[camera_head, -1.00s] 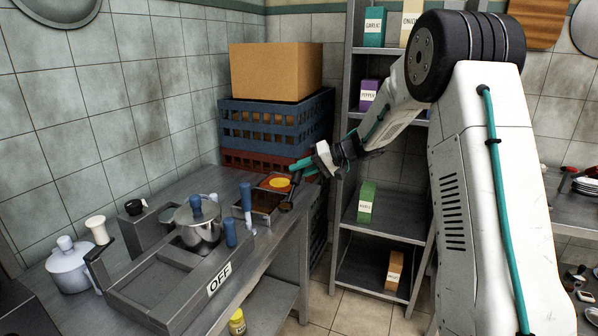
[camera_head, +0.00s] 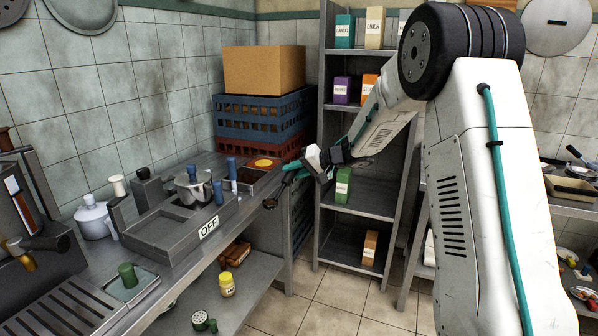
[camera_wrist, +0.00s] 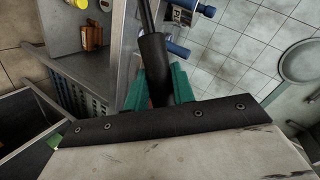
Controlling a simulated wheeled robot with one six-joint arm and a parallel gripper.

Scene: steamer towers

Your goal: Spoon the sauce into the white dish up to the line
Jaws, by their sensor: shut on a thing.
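My gripper (camera_head: 294,172) has teal fingers and is shut on the dark handle of a spoon or ladle. The handle (camera_wrist: 153,60) runs up between the fingers in the wrist view. Its small dark bowl (camera_head: 270,203) hangs by the counter's right edge in the head view; whether it holds sauce is too small to tell. Orange-red sauce (camera_head: 264,163) shows in a dark container at the counter's far end, just left of the gripper. I cannot make out a white dish for certain; a white lidded pot (camera_head: 92,217) stands at the counter's left.
A steel pot (camera_head: 192,187) stands on the unit marked OFF (camera_head: 209,228). Blue and red crates (camera_head: 262,122) with a cardboard box (camera_head: 266,70) stand behind the sauce. A shelf rack (camera_head: 366,200) with several boxes is right of the gripper. Floor (camera_head: 320,295) before it is clear.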

